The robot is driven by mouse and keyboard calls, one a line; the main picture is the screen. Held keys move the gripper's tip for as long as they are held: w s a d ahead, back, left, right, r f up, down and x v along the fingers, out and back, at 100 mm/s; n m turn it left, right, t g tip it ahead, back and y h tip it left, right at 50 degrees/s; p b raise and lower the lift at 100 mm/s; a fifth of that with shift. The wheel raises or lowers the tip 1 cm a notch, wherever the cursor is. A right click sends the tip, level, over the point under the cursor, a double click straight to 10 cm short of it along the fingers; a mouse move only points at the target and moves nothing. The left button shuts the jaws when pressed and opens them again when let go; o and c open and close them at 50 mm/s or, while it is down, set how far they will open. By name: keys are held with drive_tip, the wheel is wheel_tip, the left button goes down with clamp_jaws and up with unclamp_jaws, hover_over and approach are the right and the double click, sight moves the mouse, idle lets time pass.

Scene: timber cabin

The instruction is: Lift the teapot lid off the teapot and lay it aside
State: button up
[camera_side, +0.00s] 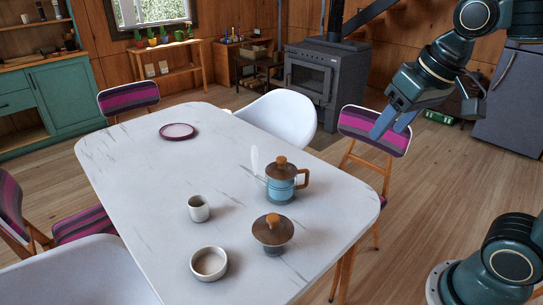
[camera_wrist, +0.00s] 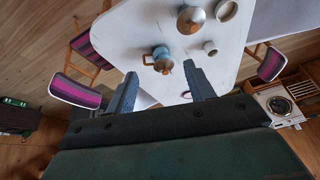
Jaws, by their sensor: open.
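The teapot (camera_side: 281,188) is light blue with a brown wooden handle and stands upright on the white table, near its right side. Its brown lid (camera_side: 282,170), with a small knob, sits on top. In the wrist view the teapot (camera_wrist: 151,59) and its lid (camera_wrist: 163,65) show just beyond the fingertips, roughly between them in the picture. My gripper (camera_side: 392,127) is open and empty, up to the right of the teapot and well apart from it. The fingers (camera_wrist: 160,69) also show spread in the wrist view.
A cup (camera_side: 198,209), a bowl (camera_side: 209,263) and a purple-rimmed plate (camera_side: 178,131) share the table (camera_side: 135,155). The tabletop's left and middle are mostly clear. A striped chair (camera_side: 375,130) stands behind my gripper.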

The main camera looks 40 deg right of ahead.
drive_tip(key=w+d+r+m+g, duration=0.1)
drive_tip(key=w+m, duration=0.2)
drive_tip(key=w, duration=0.7)
drive_tip(key=m+g, duration=0.4)
drive_tip(key=m, duration=0.5)
hover_over(282, 159)
wheel_tip(282, 159, down, 15)
drive_tip(key=shift+d+r, duration=0.1)
drive_tip(key=shift+r, duration=0.1)
drive_tip(key=shift+f, duration=0.1)
drive_tip(key=shift+f, duration=4.2)
